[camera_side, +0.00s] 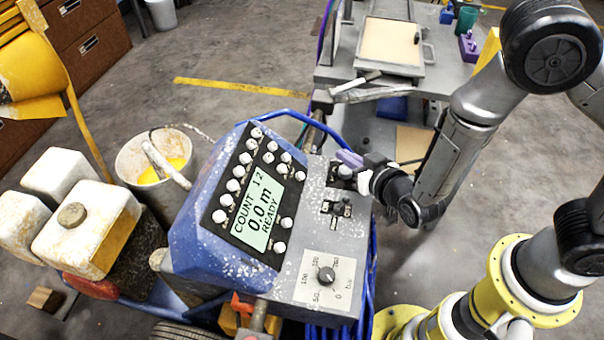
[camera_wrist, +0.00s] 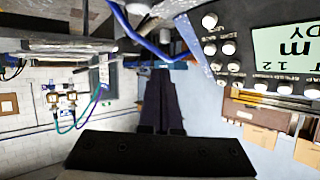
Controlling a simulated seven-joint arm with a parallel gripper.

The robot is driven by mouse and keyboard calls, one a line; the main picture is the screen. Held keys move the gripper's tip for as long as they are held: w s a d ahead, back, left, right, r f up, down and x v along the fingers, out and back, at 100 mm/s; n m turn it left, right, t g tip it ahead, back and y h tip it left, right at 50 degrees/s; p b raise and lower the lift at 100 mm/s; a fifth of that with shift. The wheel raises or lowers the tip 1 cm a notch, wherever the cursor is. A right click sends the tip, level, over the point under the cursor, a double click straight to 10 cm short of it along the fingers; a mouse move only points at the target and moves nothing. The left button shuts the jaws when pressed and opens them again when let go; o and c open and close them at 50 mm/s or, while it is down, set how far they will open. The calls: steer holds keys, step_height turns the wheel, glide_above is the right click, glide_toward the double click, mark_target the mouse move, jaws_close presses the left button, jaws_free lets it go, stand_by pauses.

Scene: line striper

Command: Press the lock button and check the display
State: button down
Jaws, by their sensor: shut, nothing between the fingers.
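The console's display (camera_side: 262,212) is lit pale green and reads "COUNT 12", "0.0 m" and "READY" in the side view. Part of this display (camera_wrist: 288,48) shows upside down at the right of the wrist view. White round buttons (camera_side: 239,171) surround it on a black panel; their labels are too small to read, so I cannot tell which is the lock button. My gripper (camera_side: 346,158) is shut and empty, its purplish fingers over the upper end of the grey side panel, right of the buttons. In the wrist view the fingers (camera_wrist: 160,78) lie together, apart from the buttons.
Blue hoses (camera_side: 284,115) run behind the console. A bucket (camera_side: 155,165) and white containers (camera_side: 85,222) stand left. A grey workbench (camera_side: 385,72) stands at the back.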

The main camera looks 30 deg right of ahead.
mark_target(300, 176)
steer(key=shift+s+a+f, duration=0.1)
steer(key=shift+s+a, duration=0.05)
steer(key=shift+a, duration=0.2)
steer(key=shift+w+a+f, duration=0.75)
steer(key=shift+f, duration=0.3)
steer(key=shift+w+a+f, duration=0.7)
steer(key=shift+f, duration=0.3)
steer(key=shift+w+a+f, duration=0.75)
steer(key=shift+f, duration=0.3)
steer(key=shift+f, duration=0.1)
steer(key=shift+w+a+f, duration=0.2)
steer(key=shift+w+a+f, duration=0.2)
steer(key=shift+f, duration=0.15)
stand_by(0.8)
steer(key=shift+r, duration=0.15)
steer(key=shift+s+d+r, duration=0.4)
steer(key=shift+r, duration=0.1)
